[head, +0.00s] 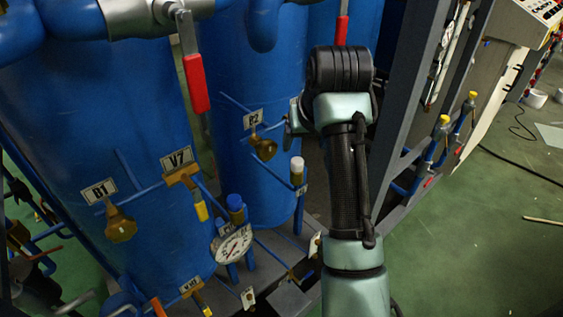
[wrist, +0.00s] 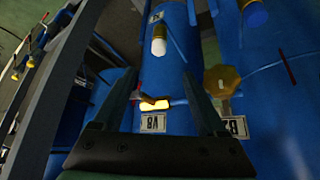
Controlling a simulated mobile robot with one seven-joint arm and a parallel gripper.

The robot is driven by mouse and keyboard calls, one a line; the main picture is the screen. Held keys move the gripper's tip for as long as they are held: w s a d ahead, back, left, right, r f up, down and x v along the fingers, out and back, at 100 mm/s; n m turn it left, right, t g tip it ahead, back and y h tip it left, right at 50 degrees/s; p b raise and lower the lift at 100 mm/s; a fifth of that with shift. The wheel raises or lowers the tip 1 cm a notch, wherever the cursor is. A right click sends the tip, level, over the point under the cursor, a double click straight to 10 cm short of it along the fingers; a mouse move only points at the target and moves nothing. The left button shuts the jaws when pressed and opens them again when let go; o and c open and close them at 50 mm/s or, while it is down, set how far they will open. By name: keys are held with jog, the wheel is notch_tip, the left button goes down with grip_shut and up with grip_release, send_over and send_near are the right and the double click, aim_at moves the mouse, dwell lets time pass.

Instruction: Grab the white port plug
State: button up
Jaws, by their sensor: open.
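The white port plug (head: 297,164) caps a short upright blue pipe right of the B2 label in the head view. In the wrist view the white port plug (wrist: 159,41) is above centre, with its pale end downward in the picture. My gripper (wrist: 160,62) is open and its fingers spread to either side of the plug's line. The plug appears beyond the fingertips, between them in the picture, with nothing held. In the head view my arm hides most of the gripper.
A blue plug (head: 235,203) tops another pipe, left of the white one. A brass B2 fitting (wrist: 222,81) sits near the right finger. A V8 valve with a yellow handle (wrist: 155,106) shows between the fingers. Large blue tanks (head: 110,110) and a grey frame post (head: 405,90) flank the space.

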send_near(297, 160)
notch_tip(297, 160, down, 3)
jog(key=shift+w+a+f+p, duration=0.15)
jog(key=shift+w+f+p, duration=0.05)
jog(key=shift+w+f, duration=0.8)
jog(key=shift+w+a+f+p, duration=0.15)
jog(key=shift+w+a+f, duration=0.05)
jog(key=shift+w+f, duration=0.75)
jog(key=shift+w+r, duration=0.1)
jog(key=shift+r, duration=0.05)
grip_shut()
